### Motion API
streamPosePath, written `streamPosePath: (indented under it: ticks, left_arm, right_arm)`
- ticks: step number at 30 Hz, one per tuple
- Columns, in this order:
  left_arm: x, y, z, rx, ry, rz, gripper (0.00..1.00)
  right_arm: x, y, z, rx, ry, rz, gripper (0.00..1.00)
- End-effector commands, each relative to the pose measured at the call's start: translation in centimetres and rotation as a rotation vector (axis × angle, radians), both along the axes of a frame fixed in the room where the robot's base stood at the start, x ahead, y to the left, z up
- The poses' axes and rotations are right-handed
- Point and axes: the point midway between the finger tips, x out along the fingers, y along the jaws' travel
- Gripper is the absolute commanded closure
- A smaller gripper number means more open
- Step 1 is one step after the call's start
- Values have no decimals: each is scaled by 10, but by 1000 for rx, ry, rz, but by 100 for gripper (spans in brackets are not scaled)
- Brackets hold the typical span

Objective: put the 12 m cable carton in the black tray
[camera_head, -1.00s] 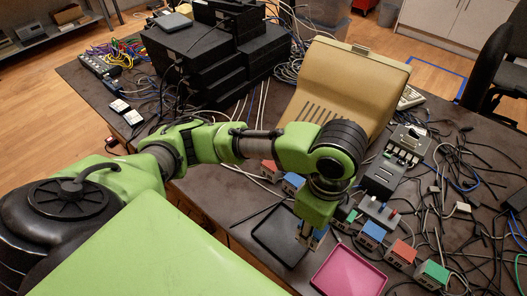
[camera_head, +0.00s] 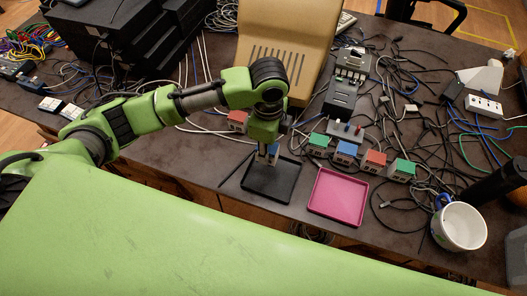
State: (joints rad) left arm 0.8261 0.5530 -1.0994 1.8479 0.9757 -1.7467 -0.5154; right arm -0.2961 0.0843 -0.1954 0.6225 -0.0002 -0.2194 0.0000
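The black tray (camera_head: 268,194) lies flat near the table's front edge, left of a pink tray (camera_head: 338,196). My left gripper (camera_head: 267,156) points down over the back part of the black tray. It appears shut on a small blue-and-grey carton (camera_head: 273,153), mostly hidden by the fingers. I cannot read its label or tell whether it touches the tray floor. Similar small cartons stand in a row behind the trays: red (camera_head: 237,119), green (camera_head: 318,142), blue (camera_head: 345,151), another red (camera_head: 374,160) and another green (camera_head: 402,169). My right gripper is not in view.
A large beige case (camera_head: 285,45) stands behind my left arm. Black boxes (camera_head: 125,30) are stacked at the back left. Loose cables cover the right of the table. A white mug (camera_head: 460,227) stands at the front right. Bare tabletop lies left of the black tray.

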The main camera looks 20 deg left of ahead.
Motion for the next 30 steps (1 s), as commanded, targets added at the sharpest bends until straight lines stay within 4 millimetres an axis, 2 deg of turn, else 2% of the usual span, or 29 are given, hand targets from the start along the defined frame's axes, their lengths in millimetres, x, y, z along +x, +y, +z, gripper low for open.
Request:
streamPosePath:
  ticks: [5,9,15,27,28,30]
  left_arm:
    - [8,8,-14,0,1,1,97]
    - [15,16,-27,2,2,3,97]
    - [14,14,-52,0,1,-1,97]
    - [14,14,-58,0,0,-1,97]
    - [14,14,-58,0,0,-1,68]
    - [14,14,-58,0,0,-1,56]
  right_arm:
    - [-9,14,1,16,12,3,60]
    - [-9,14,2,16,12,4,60]
    - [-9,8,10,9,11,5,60]
    - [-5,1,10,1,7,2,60]
    - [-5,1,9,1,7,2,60]
    - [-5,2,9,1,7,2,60]
